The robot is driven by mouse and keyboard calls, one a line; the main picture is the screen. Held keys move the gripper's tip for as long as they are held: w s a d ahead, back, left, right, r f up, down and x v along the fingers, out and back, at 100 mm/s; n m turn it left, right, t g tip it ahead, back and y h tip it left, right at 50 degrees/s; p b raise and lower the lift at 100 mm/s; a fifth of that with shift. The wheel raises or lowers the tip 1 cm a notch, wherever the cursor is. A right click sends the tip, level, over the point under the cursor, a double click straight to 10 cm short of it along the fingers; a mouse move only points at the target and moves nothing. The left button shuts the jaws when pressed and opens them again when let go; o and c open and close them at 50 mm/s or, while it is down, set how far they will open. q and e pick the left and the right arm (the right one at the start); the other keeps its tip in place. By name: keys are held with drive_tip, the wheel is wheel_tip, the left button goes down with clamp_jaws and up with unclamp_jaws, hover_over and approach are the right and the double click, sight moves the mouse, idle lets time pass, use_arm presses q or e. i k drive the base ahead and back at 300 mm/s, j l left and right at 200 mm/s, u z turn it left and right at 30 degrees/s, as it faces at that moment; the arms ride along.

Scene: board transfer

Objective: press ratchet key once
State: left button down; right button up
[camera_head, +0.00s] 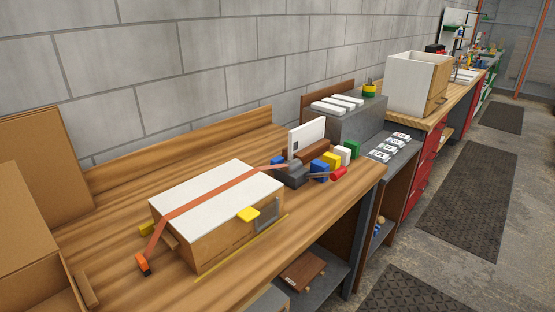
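An orange strap (205,196) lies over the white lid (255,182) of a wooden case (222,244) on the workbench. Its near-left end hangs down to an orange and black end piece (143,264). Its far end reaches a dark grey block, which looks like the ratchet (292,177), beside the case's right end. A red cylinder (339,174), possibly the ratchet key, lies to the right of this block; I cannot tell if they are joined. Neither of my grippers is in view.
Blue (319,169), yellow (331,161), white (343,155) and green (352,148) blocks crowd around the ratchet. A white upright panel (306,138) stands behind. Cardboard boxes (45,160) fill the left end. The bench front right of the case is clear.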

sight(279, 160)
drive_tip(key=i+l+z, duration=0.15)
drive_tip(key=i+l, duration=0.25)
drive_tip(key=i+l+z, duration=0.15)
drive_tip(key=i+l, duration=0.15)
drive_tip(key=i, duration=0.15)
